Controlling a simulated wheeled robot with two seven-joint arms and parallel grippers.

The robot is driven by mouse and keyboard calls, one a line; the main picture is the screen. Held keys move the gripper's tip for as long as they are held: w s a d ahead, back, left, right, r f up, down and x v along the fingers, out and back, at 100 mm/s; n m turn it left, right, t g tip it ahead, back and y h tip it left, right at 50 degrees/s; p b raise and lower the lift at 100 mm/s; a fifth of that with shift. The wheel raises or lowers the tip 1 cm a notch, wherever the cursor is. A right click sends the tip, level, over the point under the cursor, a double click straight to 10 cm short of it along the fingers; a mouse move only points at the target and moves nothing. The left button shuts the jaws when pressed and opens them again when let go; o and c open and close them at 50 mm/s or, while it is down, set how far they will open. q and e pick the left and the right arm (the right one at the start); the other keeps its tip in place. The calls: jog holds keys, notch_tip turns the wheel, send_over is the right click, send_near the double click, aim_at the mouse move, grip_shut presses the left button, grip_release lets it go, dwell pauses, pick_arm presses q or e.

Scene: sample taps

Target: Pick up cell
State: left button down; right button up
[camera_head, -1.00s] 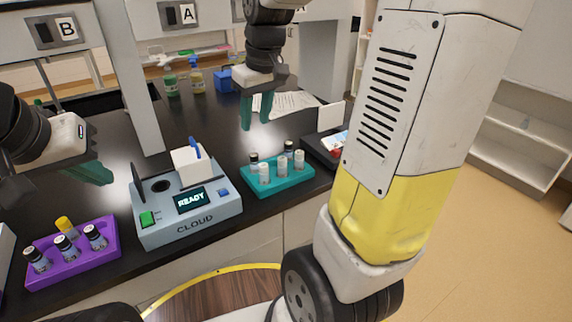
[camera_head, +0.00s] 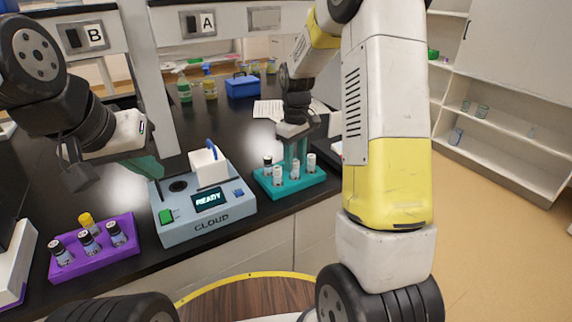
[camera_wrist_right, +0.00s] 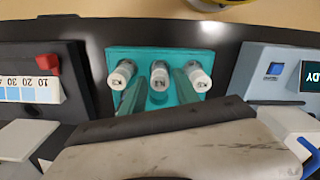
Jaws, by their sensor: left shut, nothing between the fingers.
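A teal rack (camera_head: 266,190) holds several small vials; which one is the cell is not clear. My right gripper (camera_head: 295,158) points down over the rack, fingers apart low among the vials (camera_wrist_right: 158,93). My left gripper (camera_head: 148,168) is shut and empty behind the CLOUD meter.
The grey CLOUD meter (camera_head: 207,222) reads READY and has a raised white lid (camera_head: 208,168). A purple rack (camera_head: 96,262) with several vials stands at the left. A red-knobbed device (camera_wrist_right: 70,125) flanks the teal rack. Bottles and a blue box (camera_head: 242,87) stand behind.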

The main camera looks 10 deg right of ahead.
jog(key=shift+f, duration=0.9)
jog(key=shift+c, duration=0.4)
grip_shut()
jog(key=shift+w+r, duration=0.1)
jog(key=shift+r, duration=0.05)
